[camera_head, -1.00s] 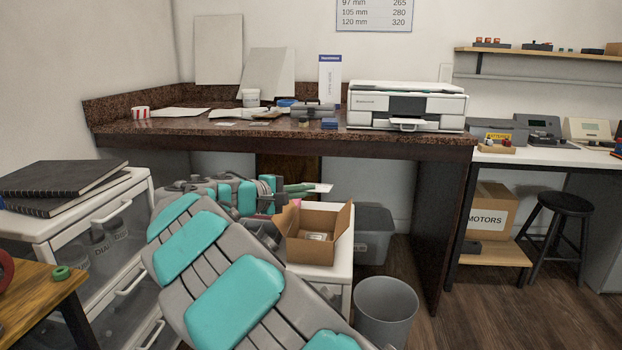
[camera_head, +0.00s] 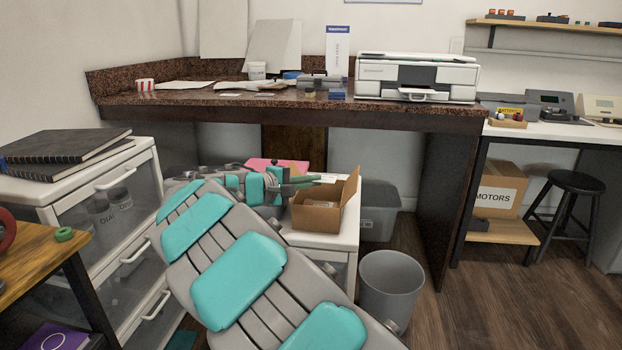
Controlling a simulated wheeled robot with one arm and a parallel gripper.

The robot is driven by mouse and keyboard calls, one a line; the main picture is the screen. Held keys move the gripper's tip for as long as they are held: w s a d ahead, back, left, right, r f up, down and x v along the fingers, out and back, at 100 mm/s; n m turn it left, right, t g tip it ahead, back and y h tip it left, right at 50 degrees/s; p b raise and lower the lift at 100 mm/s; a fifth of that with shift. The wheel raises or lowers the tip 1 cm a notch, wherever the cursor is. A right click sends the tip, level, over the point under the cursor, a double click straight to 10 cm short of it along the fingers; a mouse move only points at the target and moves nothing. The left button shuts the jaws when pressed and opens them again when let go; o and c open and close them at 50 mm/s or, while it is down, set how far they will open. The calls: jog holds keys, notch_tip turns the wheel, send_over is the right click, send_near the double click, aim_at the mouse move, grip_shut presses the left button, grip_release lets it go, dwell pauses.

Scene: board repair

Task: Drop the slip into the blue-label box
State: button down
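My gripper (camera_head: 303,182) reaches over the left rim of an open cardboard box (camera_head: 316,219) on a low white cabinet. Its dark green fingers look closed on a small pale slip (camera_head: 327,178), which sticks out to the right at the box's opening. The slip is small, and its exact height above the box is hard to tell. Something pale lies inside the box. No blue label shows on the box's visible sides. My teal and grey arm hides part of the cabinet.
A pink item (camera_head: 277,165) lies behind my gripper. A grey bin (camera_head: 391,285) stands right of the cabinet. Drawers (camera_head: 105,210) stand left.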

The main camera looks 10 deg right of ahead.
jog(key=shift+f+b, duration=0.9)
jog(key=shift+f, duration=0.8)
jog(key=c, duration=1)
grip_release()
jog(key=v, duration=0.7)
jog(key=shift+s+a, duration=0.25)
jog(key=shift+a, duration=0.05)
jog(key=shift+a, duration=0.1)
